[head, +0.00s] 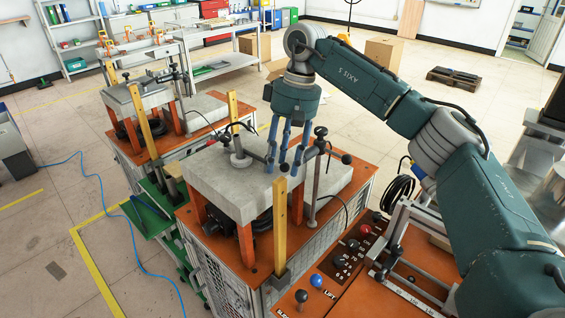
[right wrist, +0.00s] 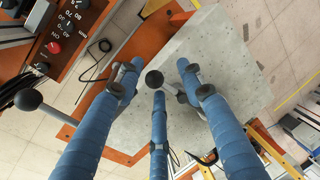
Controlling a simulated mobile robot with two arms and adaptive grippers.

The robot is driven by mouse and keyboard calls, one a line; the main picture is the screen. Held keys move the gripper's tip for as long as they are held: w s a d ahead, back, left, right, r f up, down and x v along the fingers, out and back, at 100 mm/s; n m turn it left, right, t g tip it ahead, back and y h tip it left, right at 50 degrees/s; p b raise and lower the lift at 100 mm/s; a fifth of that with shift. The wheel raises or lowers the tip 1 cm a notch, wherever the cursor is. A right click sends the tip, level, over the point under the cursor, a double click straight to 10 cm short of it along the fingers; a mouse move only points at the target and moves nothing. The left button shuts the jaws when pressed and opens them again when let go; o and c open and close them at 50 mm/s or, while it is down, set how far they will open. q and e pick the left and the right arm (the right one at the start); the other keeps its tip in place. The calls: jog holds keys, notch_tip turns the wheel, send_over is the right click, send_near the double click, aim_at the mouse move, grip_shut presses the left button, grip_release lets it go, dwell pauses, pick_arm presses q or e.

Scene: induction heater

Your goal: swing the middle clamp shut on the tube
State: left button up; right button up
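A clamp with a dark upright post (head: 315,185) and black knobs stands at the right side of the grey slab on the near heater. One of its black ball knobs (right wrist: 154,78) shows between my fingers in the right wrist view; a second ball knob (right wrist: 28,99) is farther left. My right gripper (head: 283,167) points down over the slab, just left of the post. Its three blue fingers are spread around the near knob and look apart from it. I cannot make out the tube or tell which clamp is the middle one. My left gripper is out of view.
A round-based stand (head: 240,158) and yellow uprights (head: 279,222) stand close to the gripper. A control panel (head: 350,245) lies at the front right. A second similar heater (head: 140,97) stands behind left.

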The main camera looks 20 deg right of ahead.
notch_tip(320, 180, up, 11)
jog(key=d, duration=0.2)
jog(key=shift+w, duration=0.1)
dwell(1.0)
